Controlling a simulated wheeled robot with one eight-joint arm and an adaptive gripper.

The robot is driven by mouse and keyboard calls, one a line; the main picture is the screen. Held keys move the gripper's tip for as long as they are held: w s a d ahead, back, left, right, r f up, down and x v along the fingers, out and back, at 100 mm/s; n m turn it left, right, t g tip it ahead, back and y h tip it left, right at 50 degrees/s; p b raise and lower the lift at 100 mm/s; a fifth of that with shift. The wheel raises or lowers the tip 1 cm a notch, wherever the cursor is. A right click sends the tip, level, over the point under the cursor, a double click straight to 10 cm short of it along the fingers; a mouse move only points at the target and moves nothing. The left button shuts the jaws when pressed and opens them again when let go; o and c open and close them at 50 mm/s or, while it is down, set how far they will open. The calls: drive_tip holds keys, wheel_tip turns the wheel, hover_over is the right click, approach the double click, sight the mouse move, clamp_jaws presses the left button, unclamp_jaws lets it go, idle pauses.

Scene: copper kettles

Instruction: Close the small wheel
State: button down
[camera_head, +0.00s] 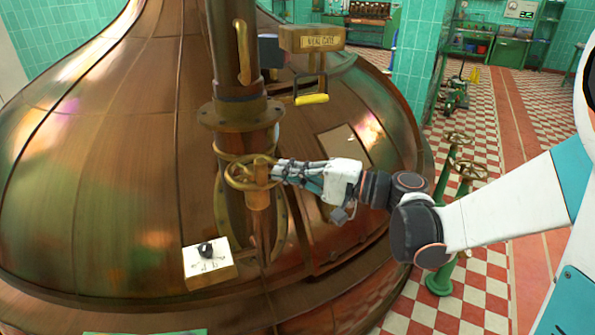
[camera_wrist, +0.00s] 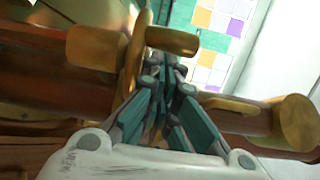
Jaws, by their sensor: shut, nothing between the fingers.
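The small brass wheel (camera_head: 246,175) sits on the vertical copper pipe (camera_head: 232,120) in front of the big kettle. My gripper (camera_head: 277,170) reaches in from the right, with its fingertips at the right side of the wheel rim. In the wrist view the fingers of my gripper (camera_wrist: 167,72) are closed together with nothing between them. The wheel rim (camera_wrist: 138,48) shows just left of the fingertips there. I cannot tell whether the fingers touch it. Part of the wheel's right side is hidden behind the fingers in the head view.
The copper kettle (camera_head: 110,150) fills the left and middle. A sign box (camera_head: 312,40) with a yellow-gripped handle (camera_head: 312,99) hangs above my gripper. A white switch box (camera_head: 208,265) is below left. Green valve stands (camera_head: 458,215) rise beyond my arm. Checkered floor lies right.

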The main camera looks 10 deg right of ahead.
sight(265, 178)
idle(0.4)
drive_tip(key=shift+s+a+m+t, duration=0.25)
drive_tip(key=shift+s+m+t, duration=0.05)
drive_tip(key=shift+t, duration=0.1)
drive_tip(key=shift+s+a+m+t+h, duration=0.25)
drive_tip(key=shift+m+t+h, duration=0.25)
drive_tip(key=shift+t+h, duration=0.15)
drive_tip(key=shift+s+a+m+t+h, duration=0.25)
drive_tip(key=shift+s+a+t, duration=0.15)
drive_tip(key=shift+a, duration=0.25)
drive_tip(key=shift+s+a+m+t+h, duration=0.25)
drive_tip(key=shift+s+a, duration=0.2)
drive_tip(key=shift+a, duration=0.3)
idle(0.8)
